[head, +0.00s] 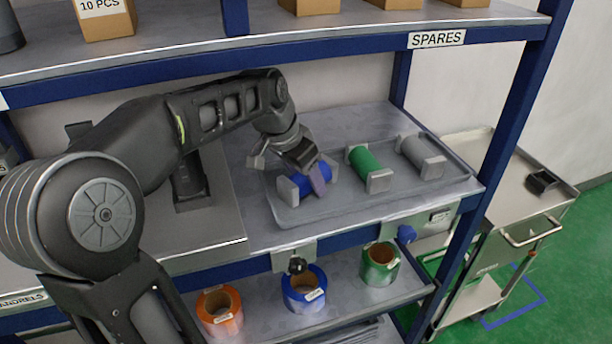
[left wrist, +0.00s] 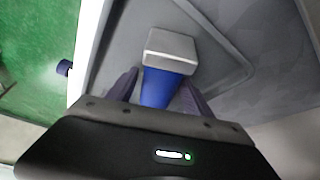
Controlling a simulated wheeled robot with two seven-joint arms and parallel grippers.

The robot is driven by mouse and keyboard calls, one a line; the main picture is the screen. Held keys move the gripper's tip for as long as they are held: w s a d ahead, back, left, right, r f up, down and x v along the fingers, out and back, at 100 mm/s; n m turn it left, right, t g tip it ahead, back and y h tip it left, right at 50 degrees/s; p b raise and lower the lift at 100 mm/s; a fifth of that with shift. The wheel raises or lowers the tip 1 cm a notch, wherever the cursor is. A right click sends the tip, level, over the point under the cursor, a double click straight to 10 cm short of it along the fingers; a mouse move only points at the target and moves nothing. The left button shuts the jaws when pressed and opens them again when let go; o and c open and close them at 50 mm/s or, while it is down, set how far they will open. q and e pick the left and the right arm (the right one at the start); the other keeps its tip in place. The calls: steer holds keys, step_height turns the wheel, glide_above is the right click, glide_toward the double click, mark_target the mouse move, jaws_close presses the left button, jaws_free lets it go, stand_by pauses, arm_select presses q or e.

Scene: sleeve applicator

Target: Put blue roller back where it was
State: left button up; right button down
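The blue roller (head: 303,185), with pale square end caps, lies at the left end of the shallow grey tray (head: 345,205), turned differently from its neighbours. My left gripper (head: 312,180) is down at it, with one finger across its front side in the head view. In the left wrist view the blue roller (left wrist: 163,88) lies between the two fingers of my left gripper (left wrist: 160,80), one on each side. One end cap points away; the other end is hidden by the gripper. I cannot tell whether the fingers press on the roller. My right gripper is not in view.
A green roller (head: 364,160) and a grey roller (head: 413,150) lie to the right in the tray. The upper SPARES shelf (head: 300,52) is above my arm. Tape rolls (head: 304,288) stand on the shelf below. A metal cart (head: 510,195) stands at right.

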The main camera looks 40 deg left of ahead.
arm_select(q)
steer(key=shift+o, duration=0.6)
steer(key=shift+r, duration=0.5)
steer(key=shift+v, duration=1.25)
steer(key=s+a+b, duration=0.1)
steer(key=s, duration=0.3)
steer(key=s+b, duration=0.1)
steer(key=s, duration=0.3)
steer(key=s+a+b, duration=0.1)
steer(key=s, duration=0.3)
steer(key=shift+a+f, duration=0.1)
steer(key=shift+a, duration=0.2)
